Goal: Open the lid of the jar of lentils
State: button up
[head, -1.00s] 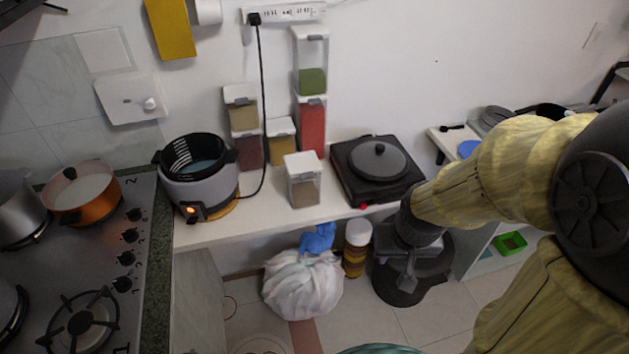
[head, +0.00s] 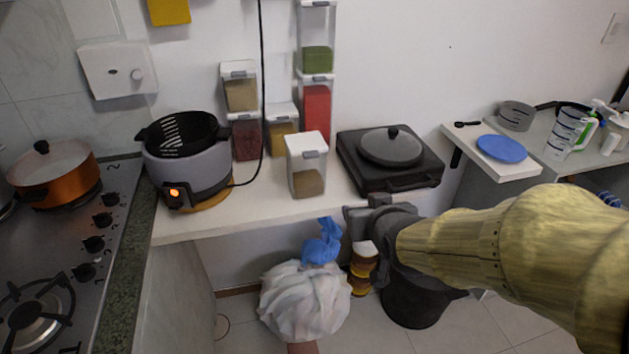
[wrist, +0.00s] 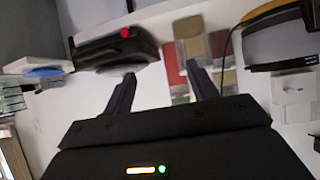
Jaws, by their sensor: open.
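Several clear jars with white lids stand on the white counter. The front jar (head: 306,166) stands apart, part filled with brownish grains; its lid looks shut. Behind it are a jar of dark red grains (head: 245,138), a tan jar (head: 282,130), and stacked jars with tan (head: 240,90), red (head: 316,108) and green (head: 317,59) contents. I cannot tell for certain which holds lentils. My gripper (head: 358,222) is open and empty at the counter's front edge, right of and lower than the front jar. In the wrist view, its fingers (wrist: 164,88) are spread, with blurred jars (wrist: 204,48) beyond.
A black cord (head: 262,80) hangs by the jars. A white bag (head: 305,298) and a black bin (head: 415,300) are below the counter.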

jog(key=a+t+y+b, duration=0.1)
jog(key=a+t+b, duration=0.1)
jog(key=b, duration=0.3)
jog(key=a+n+t+y+b, duration=0.1)
jog(key=a+t+y+b, duration=0.1)
jog(key=b, duration=0.4)
jog(key=shift+a+f+n+t+y, duration=0.15)
jog(key=shift+a+n+t+y, duration=0.15)
jog(key=shift+a+t, duration=0.5)
jog(key=shift+w+d, duration=0.1)
jog(key=shift+w, duration=0.1)
jog(key=p, duration=0.9)
send_near(312, 156)
jog(key=p+x, duration=0.1)
jog(key=x, duration=0.7)
jog(key=shift+w+p, duration=0.2)
jog(key=shift+p, duration=0.15)
